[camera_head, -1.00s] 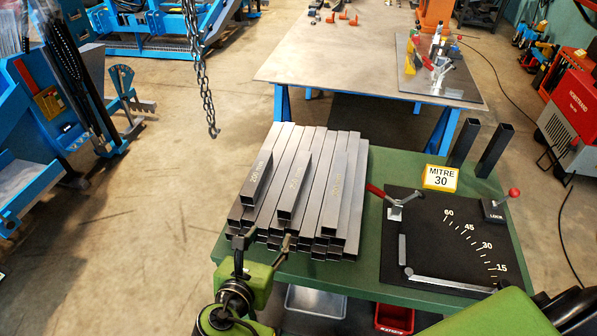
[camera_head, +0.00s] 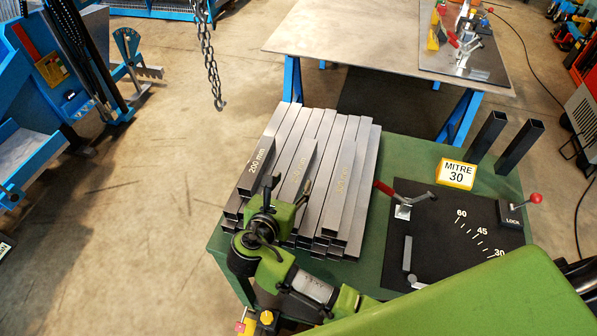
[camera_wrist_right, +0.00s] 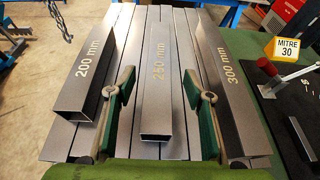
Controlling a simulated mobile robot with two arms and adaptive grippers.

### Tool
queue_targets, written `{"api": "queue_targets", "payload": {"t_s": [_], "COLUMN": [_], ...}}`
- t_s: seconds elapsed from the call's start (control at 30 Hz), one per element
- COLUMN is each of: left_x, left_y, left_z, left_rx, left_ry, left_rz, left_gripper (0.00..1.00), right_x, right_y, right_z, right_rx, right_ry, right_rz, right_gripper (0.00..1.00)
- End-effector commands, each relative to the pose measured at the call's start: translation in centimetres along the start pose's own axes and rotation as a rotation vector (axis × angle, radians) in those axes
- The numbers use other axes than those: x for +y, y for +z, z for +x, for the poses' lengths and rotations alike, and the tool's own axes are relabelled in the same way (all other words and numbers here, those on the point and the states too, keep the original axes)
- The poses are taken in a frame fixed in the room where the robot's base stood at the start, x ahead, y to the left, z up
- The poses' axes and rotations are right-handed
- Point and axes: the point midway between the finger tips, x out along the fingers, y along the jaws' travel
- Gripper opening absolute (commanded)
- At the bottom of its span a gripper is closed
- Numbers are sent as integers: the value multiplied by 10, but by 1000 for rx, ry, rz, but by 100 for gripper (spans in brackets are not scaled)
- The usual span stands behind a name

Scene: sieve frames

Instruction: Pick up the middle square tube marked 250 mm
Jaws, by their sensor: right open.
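The middle square tube marked 250 mm (camera_wrist_right: 156,75) is grey steel and lies on top of a stack of tubes, its open end toward me. In the head view this tube (camera_head: 300,168) lies between two other marked tubes, partly hidden by my gripper. My right gripper (camera_head: 287,192) is open at its near part. In the right wrist view, the green-padded fingers of my right gripper (camera_wrist_right: 160,98) stand on either side of the tube, with a visible gap on each side. The tube marked 200 mm (camera_wrist_right: 88,68) is left and the one marked 300 mm (camera_wrist_right: 226,75) right.
The stack rests on a green table (camera_head: 400,150). Right of it are a black mitre plate (camera_head: 450,235) with a red-handled clamp (camera_head: 400,200), a MITRE 30 sign (camera_head: 455,173) and two upright dark tubes (camera_head: 500,145). A chain (camera_head: 212,65) hangs at the back left.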

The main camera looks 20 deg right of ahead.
Motion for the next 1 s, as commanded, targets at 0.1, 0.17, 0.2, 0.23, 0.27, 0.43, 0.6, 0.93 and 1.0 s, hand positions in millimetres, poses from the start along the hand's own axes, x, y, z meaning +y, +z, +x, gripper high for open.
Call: {"api": "queue_targets", "payload": {"t_s": [0.1,0.17,0.2,0.23,0.27,0.43,0.6,0.93,1.0], "left_x": [0,0,1,1,2,5,6,6,6], "left_y": [-2,-6,-10,-13,-16,-24,-23,-18,-17], "left_z": [-1,-2,-4,-6,-7,-14,-15,-14,-14], "left_rx": [3,8,13,17,21,33,32,24,22], "left_ry": [0,0,1,1,2,6,7,7,7], "left_rz": [-1,-1,-2,-2,-3,-5,-6,-6,-6], "left_gripper": [40,40,40,40,40,40,40,40,40], "right_x": [0,0,0,0,0,2,2,2,2], "right_y": [0,0,1,1,1,-2,-4,-4,-4], "right_z": [9,12,16,20,24,49,61,61,61], "right_rx": [0,0,-1,-1,-1,-2,1,1,1], "right_ry": [0,-2,-2,-2,-2,-2,1,1,1], "right_rz": [0,0,0,-1,-2,-1,1,1,1], "right_gripper": [47,47,47,47,47,47,47,13,0]}}
